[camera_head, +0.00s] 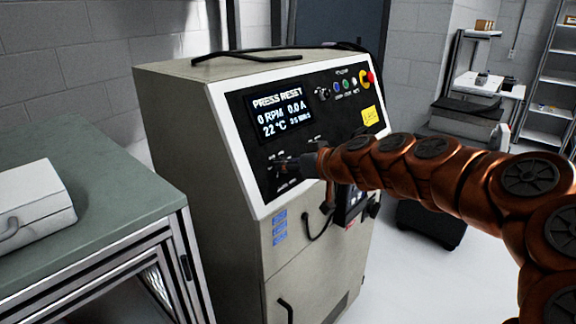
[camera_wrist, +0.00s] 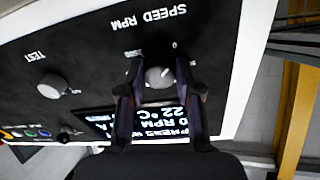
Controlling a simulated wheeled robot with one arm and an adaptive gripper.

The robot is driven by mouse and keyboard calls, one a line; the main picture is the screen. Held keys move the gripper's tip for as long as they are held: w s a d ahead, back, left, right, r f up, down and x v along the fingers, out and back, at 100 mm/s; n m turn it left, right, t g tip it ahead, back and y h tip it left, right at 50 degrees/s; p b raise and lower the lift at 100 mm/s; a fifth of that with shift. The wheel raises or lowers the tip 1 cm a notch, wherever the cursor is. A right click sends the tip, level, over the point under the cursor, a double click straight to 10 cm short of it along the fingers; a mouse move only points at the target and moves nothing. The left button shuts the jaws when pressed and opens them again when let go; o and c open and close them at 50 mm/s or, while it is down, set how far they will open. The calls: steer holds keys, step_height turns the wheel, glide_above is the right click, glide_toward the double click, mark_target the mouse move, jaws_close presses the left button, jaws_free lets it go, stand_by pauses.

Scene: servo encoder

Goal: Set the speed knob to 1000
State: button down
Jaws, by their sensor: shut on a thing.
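The speed knob (camera_wrist: 158,77) is a round pale knob under the label SPEED RPM, seen upside down in the wrist view. A 0 stands near one side and what looks like 1500 near the other. My gripper (camera_wrist: 160,88) has a finger on each side of the knob and is shut on it. In the head view my gripper (camera_head: 292,164) reaches the black panel (camera_head: 258,164) at its lower left and hides the knob. The display (camera_head: 281,112) reads PRESS RESET, 0 RPM, 0.0 A and 22 °C. The knob's exact setting is hard to read.
A TEST knob (camera_wrist: 52,86) sits beside the speed knob. The panel's upper right has small coloured buttons (camera_head: 346,85), a red emergency button (camera_head: 368,78) and a yellow label (camera_head: 370,115). A green-topped bench (camera_head: 110,185) with a white case (camera_head: 32,200) stands at left.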

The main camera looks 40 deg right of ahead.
steer(key=shift+m, duration=0.3)
steer(key=shift+f+m+b, duration=0.1)
steer(key=shift+m+b, duration=0.7)
steer(key=shift+m, duration=0.1)
steer(key=m+b, duration=0.1)
steer(key=m, duration=0.1)
steer(key=shift+m, duration=0.4)
steer(key=m, duration=0.5)
steer(key=shift+r+g, duration=0.3)
steer(key=shift+g, duration=0.1)
steer(key=m+p, duration=0.3)
steer(key=m, duration=0.2)
steer(key=shift+r+m, duration=0.1)
steer(key=shift+m, duration=0.3)
steer(key=m+p, duration=0.3)
steer(key=m, duration=0.2)
steer(key=shift+w+g+p, duration=0.1)
steer(key=shift+g+p, duration=0.25)
steer(key=shift+g, duration=0.05)
